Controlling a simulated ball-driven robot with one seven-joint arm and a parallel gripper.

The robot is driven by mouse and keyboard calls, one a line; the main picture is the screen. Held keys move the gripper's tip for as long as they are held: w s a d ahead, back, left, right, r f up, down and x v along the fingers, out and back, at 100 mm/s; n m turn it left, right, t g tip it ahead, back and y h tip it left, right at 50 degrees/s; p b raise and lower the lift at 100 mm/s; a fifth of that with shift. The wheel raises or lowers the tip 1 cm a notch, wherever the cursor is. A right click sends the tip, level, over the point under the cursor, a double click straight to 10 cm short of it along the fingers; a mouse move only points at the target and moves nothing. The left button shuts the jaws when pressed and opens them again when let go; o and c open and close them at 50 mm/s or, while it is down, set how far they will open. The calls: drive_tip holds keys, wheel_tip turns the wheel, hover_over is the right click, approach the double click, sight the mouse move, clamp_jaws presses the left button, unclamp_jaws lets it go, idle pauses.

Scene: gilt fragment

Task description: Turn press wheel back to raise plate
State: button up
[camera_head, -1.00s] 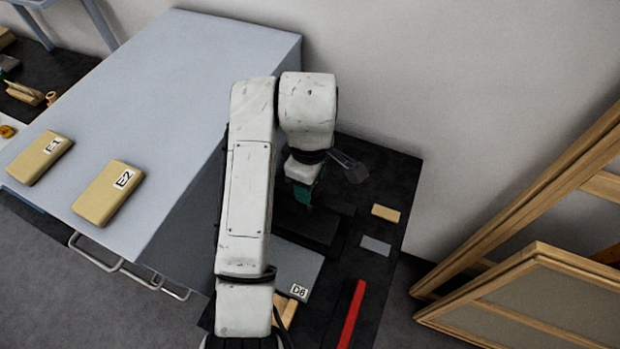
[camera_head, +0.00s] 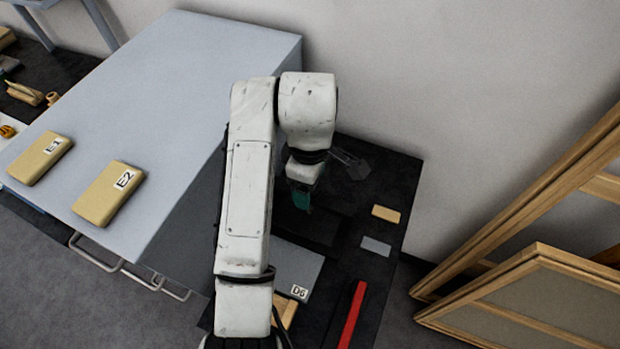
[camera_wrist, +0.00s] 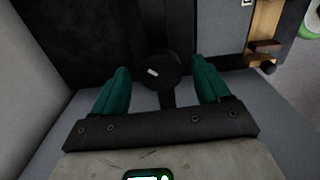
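The dark press (camera_head: 322,228) stands on the black table under my forearm, partly hidden by my arm. A dark block-ended part beside my wrist (camera_head: 357,170) looks blurred; I cannot tell whether it belongs to the wheel. In the wrist view, a black round hub with a small white mark (camera_wrist: 168,66) and a black bar running from it show between and beyond my teal fingers; this looks like the press wheel. My gripper (camera_wrist: 163,86) is open, fingers wide apart, with no visible grip on the bar. In the head view, its teal finger (camera_head: 301,198) is over the press. The plate cannot be made out.
A grey cabinet (camera_head: 190,85) with tan boxes E1 (camera_head: 40,158) and E2 (camera_head: 108,194) stands left. On the black table lie a tan block (camera_head: 386,214), a grey block (camera_head: 376,246), a red bar (camera_head: 352,314) and a grey piece labelled D6 (camera_head: 290,270). Wooden frames (camera_head: 530,290) lean right.

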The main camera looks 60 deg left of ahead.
wheel_tip(320, 180, up, 11)
idle(0.9)
drive_tip(key=shift+f, duration=0.1)
idle(0.4)
